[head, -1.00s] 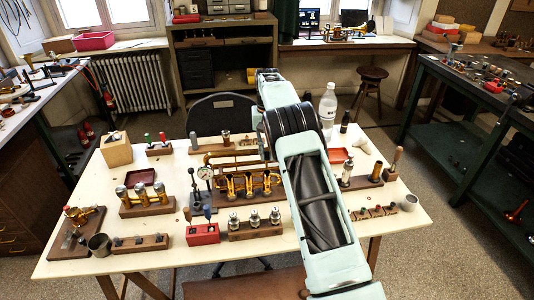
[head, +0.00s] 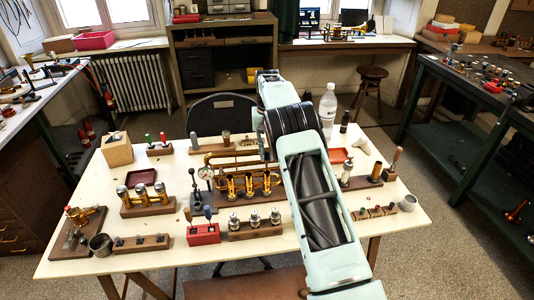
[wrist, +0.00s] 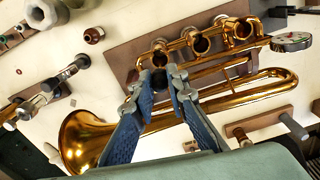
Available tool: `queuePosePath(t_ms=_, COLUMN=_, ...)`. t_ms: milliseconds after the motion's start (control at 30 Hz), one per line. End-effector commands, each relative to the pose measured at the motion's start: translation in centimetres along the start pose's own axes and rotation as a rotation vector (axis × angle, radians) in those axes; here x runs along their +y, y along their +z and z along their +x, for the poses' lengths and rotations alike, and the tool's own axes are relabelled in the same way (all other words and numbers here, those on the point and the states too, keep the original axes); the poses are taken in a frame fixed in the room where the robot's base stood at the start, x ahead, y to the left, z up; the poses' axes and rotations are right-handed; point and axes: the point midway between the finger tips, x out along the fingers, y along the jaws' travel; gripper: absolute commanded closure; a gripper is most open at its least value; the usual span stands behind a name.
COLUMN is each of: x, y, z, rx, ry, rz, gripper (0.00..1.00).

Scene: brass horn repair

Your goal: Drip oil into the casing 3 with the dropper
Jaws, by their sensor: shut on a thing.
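The brass horn (wrist: 225,105) lies on a wooden stand (wrist: 125,58), with its bell at lower left in the wrist view. Its three open valve casings stand in a row: one at the left (wrist: 160,46), a middle one (wrist: 199,41) and one at the right (wrist: 241,28). No numbers show on them. The horn also appears mid-table in the head view (head: 232,155). My gripper (wrist: 163,76) is over the horn, its fingertips beside the left casing in the wrist view. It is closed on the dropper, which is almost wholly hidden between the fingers. My arm hides the gripper in the head view.
A pressure gauge (wrist: 291,41) sits by the horn. A red block (head: 203,234), a block with three valves (head: 254,228) and a brass-tube rack (head: 147,200) stand nearby on the table. A white bottle (head: 327,108) stands behind.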

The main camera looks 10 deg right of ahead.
Motion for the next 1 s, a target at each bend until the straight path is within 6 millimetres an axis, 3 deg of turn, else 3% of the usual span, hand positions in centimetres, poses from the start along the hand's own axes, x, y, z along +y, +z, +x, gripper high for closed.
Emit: queuePosePath(t_ms=1000, x=0.0, y=0.0, z=2.3, rx=0.000, ry=0.000, rz=0.000, gripper=0.97)
